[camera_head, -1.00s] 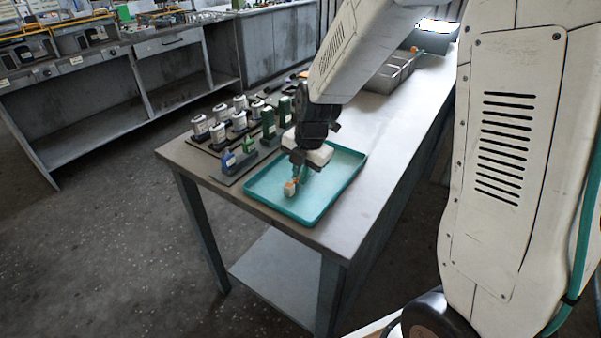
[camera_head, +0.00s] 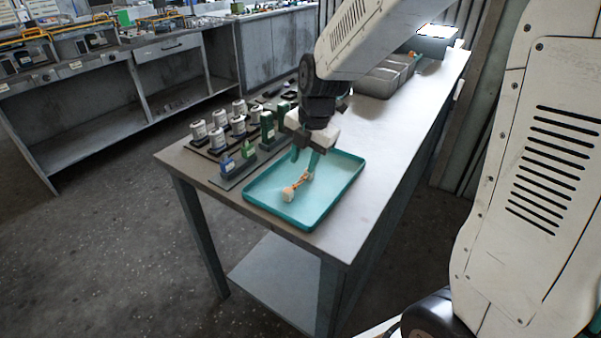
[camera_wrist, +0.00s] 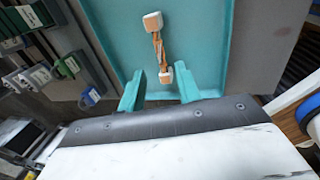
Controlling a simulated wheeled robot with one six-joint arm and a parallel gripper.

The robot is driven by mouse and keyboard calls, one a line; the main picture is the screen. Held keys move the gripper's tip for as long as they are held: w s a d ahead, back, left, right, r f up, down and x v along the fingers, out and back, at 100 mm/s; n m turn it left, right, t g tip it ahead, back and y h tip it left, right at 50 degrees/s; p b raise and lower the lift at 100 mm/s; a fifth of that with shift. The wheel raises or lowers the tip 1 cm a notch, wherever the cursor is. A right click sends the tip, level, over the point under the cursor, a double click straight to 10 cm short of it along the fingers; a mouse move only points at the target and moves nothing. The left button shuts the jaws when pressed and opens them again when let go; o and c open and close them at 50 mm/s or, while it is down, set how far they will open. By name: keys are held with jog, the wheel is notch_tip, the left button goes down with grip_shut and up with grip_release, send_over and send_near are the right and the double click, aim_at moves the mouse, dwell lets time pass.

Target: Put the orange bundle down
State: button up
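The orange bundle (camera_head: 298,186) lies in the teal tray (camera_head: 330,207), with pale blocks at its ends. In the wrist view the bundle (camera_wrist: 158,48) runs up and down the picture on the tray floor. My gripper (camera_head: 305,164) is above the tray, towards the far end of the bundle. Its two teal fingers are spread apart in the wrist view (camera_wrist: 161,88), with a gap on both sides of the bundle's lower end. The fingers do not touch it there. The height of the fingertips above the tray is hard to tell.
A dark rack (camera_head: 232,178) with several white, green and blue parts stands left of the tray. Grey bins (camera_head: 378,84) stand farther back on the table. The table top (camera_head: 350,237) is bare to the right of the tray.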

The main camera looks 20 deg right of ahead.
jog(key=s+d+r+m, duration=0.2)
jog(key=s+r+m, duration=0.9)
jog(key=s, duration=0.2)
jog(key=s+m+h, duration=0.1)
jog(key=s+m, duration=1.2)
jog(key=shift+s+d+m+g, duration=0.25)
jog(key=shift+d+m+g, duration=0.05)
jog(key=shift+d+m, duration=0.15)
